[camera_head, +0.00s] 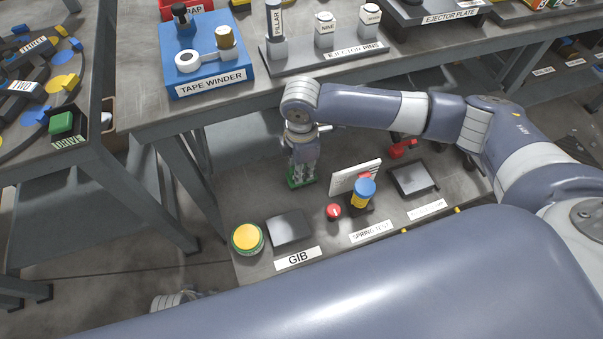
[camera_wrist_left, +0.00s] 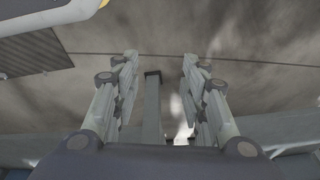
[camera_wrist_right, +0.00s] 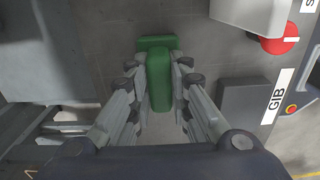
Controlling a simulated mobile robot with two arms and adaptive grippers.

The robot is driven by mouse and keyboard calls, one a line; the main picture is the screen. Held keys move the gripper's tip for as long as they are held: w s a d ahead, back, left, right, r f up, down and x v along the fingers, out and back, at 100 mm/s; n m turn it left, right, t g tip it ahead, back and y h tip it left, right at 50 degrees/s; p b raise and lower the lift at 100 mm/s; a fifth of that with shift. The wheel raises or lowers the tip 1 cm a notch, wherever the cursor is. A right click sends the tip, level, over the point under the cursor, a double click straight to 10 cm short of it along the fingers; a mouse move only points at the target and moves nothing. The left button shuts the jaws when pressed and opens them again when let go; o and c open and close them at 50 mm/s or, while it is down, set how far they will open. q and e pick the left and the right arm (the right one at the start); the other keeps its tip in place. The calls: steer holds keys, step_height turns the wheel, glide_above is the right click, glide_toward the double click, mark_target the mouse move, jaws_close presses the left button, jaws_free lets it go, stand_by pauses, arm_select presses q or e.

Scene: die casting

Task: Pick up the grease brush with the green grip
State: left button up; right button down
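The green grip (camera_wrist_right: 159,80) lies between the fingers of my right gripper (camera_wrist_right: 159,78) in the right wrist view, with a wider green block at its far end. The fingers are close along both sides; whether they press on it is unclear. In the head view my right gripper (camera_head: 302,172) points down at the lower bench, with green (camera_head: 293,183) showing at its fingertips. Bristles are not visible. My left gripper (camera_wrist_left: 160,75) is open and empty in the left wrist view, away from the brush.
On the lower bench (camera_head: 235,205) stand a yellow button (camera_head: 247,238), a dark GIB block (camera_head: 289,228), a red knob (camera_head: 333,211), a blue-topped yellow part (camera_head: 363,192) and a white upright plate (camera_head: 347,178). The bench with the tape winder (camera_head: 205,75) rises behind my right gripper.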

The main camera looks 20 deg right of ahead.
steer(key=shift+r, duration=0.15)
steer(key=shift+r, duration=0.25)
arm_select(q)
steer(key=s+f+p, duration=0.2)
steer(key=s+f, duration=0.2)
steer(key=f, duration=0.3)
steer(key=shift+a+g, duration=0.3)
arm_select(e)
step_height(320, 180, up, 9)
steer(key=shift+r, duration=0.15)
arm_select(q)
steer(key=shift+s, duration=0.1)
